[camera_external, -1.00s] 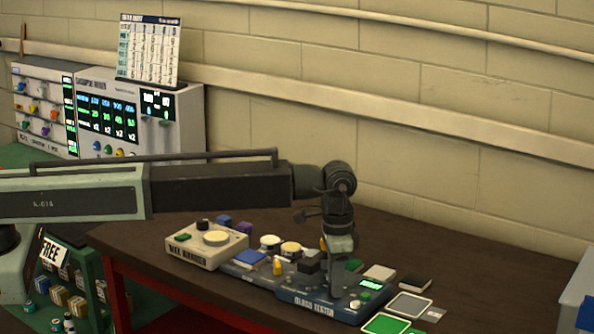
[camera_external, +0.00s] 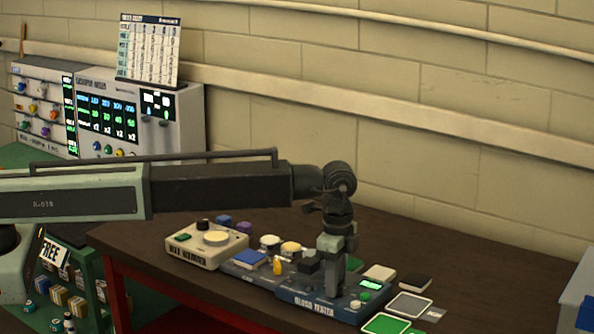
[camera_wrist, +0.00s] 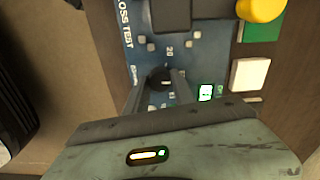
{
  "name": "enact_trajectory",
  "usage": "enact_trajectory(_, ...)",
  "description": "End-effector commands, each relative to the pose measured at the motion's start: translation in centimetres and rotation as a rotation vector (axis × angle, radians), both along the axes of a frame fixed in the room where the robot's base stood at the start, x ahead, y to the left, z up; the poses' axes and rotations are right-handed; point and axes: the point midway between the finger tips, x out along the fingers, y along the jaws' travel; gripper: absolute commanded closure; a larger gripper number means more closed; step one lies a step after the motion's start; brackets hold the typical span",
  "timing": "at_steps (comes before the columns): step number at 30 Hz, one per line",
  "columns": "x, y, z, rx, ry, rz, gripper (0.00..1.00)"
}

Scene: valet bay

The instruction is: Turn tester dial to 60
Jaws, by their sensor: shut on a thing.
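The blue gloss tester (camera_external: 318,305) sits on the brown table, with a small lit green display (camera_external: 371,284). In the wrist view the tester's face (camera_wrist: 190,60) shows white marks and numbers around a dark round dial (camera_wrist: 160,77). My gripper (camera_external: 334,292) points straight down onto the tester. In the wrist view my gripper (camera_wrist: 161,84) has one finger on each side of the dial, shut on it. The dial's pointer and exact setting are too small to read, and the display (camera_wrist: 206,92) is too blurred to read.
A beige mixer unit (camera_external: 207,250) stands left of the tester, with jars and a blue pad between. Green, grey, white and black panels (camera_external: 408,306) lie to the right. A blue bin (camera_external: 575,300) is at the far right. The table behind is clear.

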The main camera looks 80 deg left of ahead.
Motion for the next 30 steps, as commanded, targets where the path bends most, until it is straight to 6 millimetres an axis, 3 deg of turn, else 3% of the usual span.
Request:
enact_trajectory(13,0.0,0.0,0.0,0.000,0.000,-0.010,1.00)
enact_trajectory(14,0.0,0.0,0.0,0.000,0.000,-0.010,0.67)
enact_trajectory(16,0.0,0.0,0.0,0.000,0.000,-0.009,0.48)
enact_trajectory(26,0.0,0.0,0.1,0.000,0.000,-0.009,0.48)
enact_trajectory(30,0.0,0.0,1.2,0.000,0.000,-0.009,0.48)
